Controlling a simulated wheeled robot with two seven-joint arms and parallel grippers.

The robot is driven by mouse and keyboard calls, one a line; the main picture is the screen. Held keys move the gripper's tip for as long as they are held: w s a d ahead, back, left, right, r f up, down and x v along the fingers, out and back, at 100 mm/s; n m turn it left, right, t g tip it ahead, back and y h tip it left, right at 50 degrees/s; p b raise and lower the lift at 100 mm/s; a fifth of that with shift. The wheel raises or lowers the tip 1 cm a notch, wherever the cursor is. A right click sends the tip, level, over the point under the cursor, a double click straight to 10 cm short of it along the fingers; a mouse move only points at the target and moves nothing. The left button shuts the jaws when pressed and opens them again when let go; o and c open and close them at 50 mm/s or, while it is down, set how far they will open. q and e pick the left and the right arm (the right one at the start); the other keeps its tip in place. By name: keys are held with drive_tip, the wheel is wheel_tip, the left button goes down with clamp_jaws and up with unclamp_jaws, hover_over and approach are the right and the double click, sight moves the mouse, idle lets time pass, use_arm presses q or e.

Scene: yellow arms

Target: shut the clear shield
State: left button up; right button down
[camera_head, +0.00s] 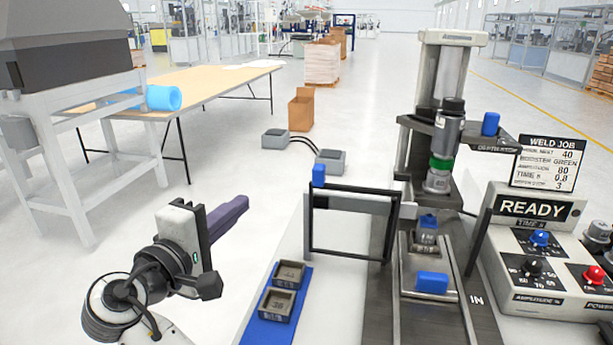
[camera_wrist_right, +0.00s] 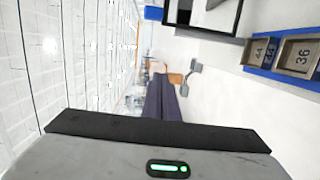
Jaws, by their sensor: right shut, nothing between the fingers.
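The clear shield (camera_head: 350,228) is a see-through panel in a dark frame. It stands upright, swung out to the left of the welding press (camera_head: 438,150), leaving the press front uncovered. A blue handle (camera_head: 318,175) sits at its upper left corner; the handle also shows at the top of the right wrist view (camera_wrist_right: 153,13), beside part of the frame (camera_wrist_right: 205,30). My right gripper (camera_head: 243,202) has purple fingers, shut and empty, left of the shield and apart from the handle. Its fingers also show in the right wrist view (camera_wrist_right: 160,80). My left gripper is not in view.
A blue tray (camera_head: 262,332) with two square parts lies below the shield. A nest with a blue-topped part (camera_head: 427,233) sits under the press horn. The control box (camera_head: 545,250) reading READY stands right. A wooden table (camera_head: 190,85) is behind left. Air between gripper and handle is free.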

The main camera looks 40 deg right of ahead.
drive_tip(key=d+r+g+h+p, duration=0.1)
drive_tip(key=d+r+p, duration=0.1)
drive_tip(key=d, duration=1)
drive_tip(key=shift+s+d+r+m+p, duration=0.2)
drive_tip(key=shift+s+d+m+p, duration=0.2)
drive_tip(key=shift+p, duration=0.3)
drive_tip(key=shift+w, duration=0.1)
